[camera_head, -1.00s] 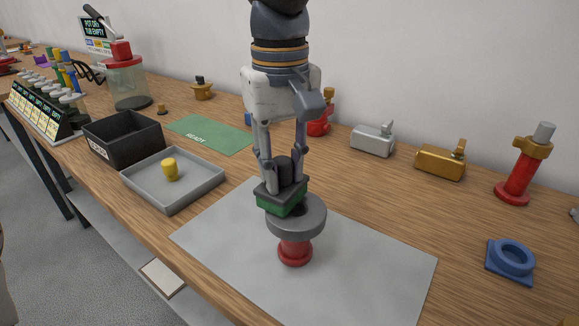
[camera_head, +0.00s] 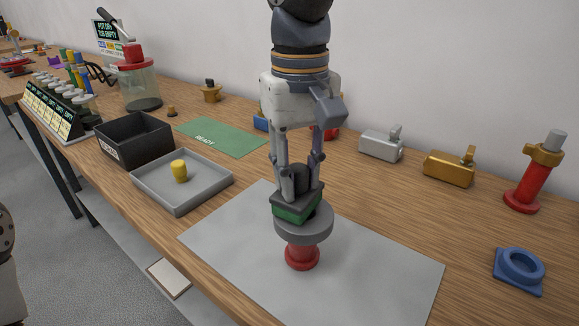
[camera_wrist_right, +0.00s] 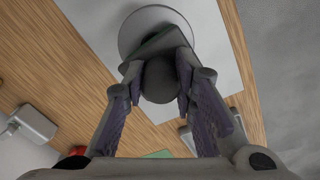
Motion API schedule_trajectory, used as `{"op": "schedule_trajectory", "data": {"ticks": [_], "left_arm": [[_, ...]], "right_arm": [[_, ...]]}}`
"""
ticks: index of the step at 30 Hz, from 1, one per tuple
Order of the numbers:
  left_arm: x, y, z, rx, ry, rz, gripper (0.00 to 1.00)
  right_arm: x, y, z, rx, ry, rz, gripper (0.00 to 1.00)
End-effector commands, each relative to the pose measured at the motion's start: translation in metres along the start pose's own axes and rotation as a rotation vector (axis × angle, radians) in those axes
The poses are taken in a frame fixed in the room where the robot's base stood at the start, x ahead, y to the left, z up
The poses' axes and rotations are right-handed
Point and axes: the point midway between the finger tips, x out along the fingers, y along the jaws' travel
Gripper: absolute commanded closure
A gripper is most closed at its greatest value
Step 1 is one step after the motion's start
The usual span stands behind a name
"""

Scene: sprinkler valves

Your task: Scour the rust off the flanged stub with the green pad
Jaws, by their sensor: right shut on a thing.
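The flanged stub stands upright on a grey mat, with a wide grey round flange (camera_head: 312,230) on top of a red foot (camera_head: 301,257). My right gripper (camera_head: 302,182) is above it, shut on the dark knob of the green pad (camera_head: 294,213). The pad has a dark backing and its green underside rests on or just over the flange, toward the flange's back left. In the right wrist view the fingers hold the round knob (camera_wrist_right: 160,80), with the flange (camera_wrist_right: 135,30) beyond. Rust cannot be made out; the pad hides part of the flange top.
A grey tray (camera_head: 218,184) with a yellow cylinder (camera_head: 179,171), a black bin (camera_head: 140,148) and a green READY mat (camera_head: 225,136) lie left. Valves and a blue flange (camera_head: 520,268) stand right and behind. The grey mat (camera_head: 390,265) is clear around the stub.

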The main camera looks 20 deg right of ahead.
Motion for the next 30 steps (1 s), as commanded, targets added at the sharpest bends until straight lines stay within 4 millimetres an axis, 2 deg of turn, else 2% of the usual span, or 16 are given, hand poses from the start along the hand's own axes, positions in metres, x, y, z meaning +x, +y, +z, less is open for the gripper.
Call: {"op": "schedule_trajectory", "data": {"ticks": [7, 20, 30], "left_arm": [[0.000, 0.000, 0.000, 0.000, 0.000, 0.000, 1.00], [0.000, 0.000, 0.000, 0.000, 0.000, 0.000, 1.00], [0.000, 0.000, 0.000, 0.000, 0.000, 0.000, 1.00]], "right_arm": [[-0.005, 0.000, -0.001, 0.000, 0.003, 0.000, 1.00], [-0.057, 0.001, -0.001, 0.000, 0.003, 0.000, 1.00], [-0.061, 0.000, 0.000, 0.000, 0.001, 0.000, 1.00]]}}
